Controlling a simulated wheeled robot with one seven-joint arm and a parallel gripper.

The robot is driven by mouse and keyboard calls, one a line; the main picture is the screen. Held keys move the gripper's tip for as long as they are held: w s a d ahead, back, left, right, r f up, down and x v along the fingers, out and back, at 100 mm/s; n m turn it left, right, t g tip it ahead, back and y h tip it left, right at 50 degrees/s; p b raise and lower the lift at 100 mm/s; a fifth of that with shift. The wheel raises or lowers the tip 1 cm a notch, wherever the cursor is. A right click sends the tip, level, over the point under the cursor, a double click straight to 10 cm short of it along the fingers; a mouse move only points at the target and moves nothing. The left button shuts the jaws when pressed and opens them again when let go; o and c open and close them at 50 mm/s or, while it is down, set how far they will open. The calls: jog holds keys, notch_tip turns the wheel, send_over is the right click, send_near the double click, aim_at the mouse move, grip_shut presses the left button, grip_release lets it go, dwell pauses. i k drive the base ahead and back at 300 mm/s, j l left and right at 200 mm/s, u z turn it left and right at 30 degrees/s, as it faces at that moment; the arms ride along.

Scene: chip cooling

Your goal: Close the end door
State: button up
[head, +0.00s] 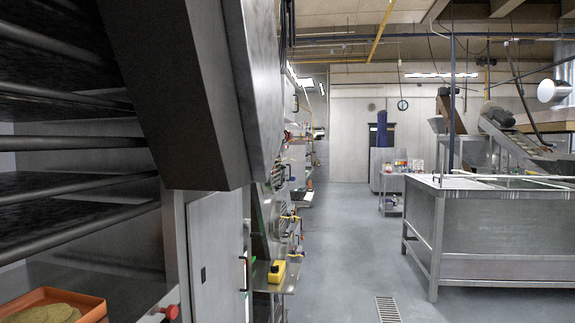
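My gripper is not in view. On the left stands a large machine with its end uncovered, showing several dark belt tiers with rollers (70,187). A thick dark slanted panel (175,90) with a lighter grey metal face (250,70) juts out from its upper part. It may be the end door standing open, but I cannot tell for certain; its top is cut off by the frame.
An orange tray (62,296) holding tan food sits at the lower left, near a red knob (170,312). A yellow box (276,271) rests on a small shelf. The grey floor aisle (340,240) is clear. A large steel tank (490,235) stands right.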

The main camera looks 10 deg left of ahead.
aim_at(296, 153)
jog(key=i+u, duration=0.1)
jog(key=i, duration=7.6)
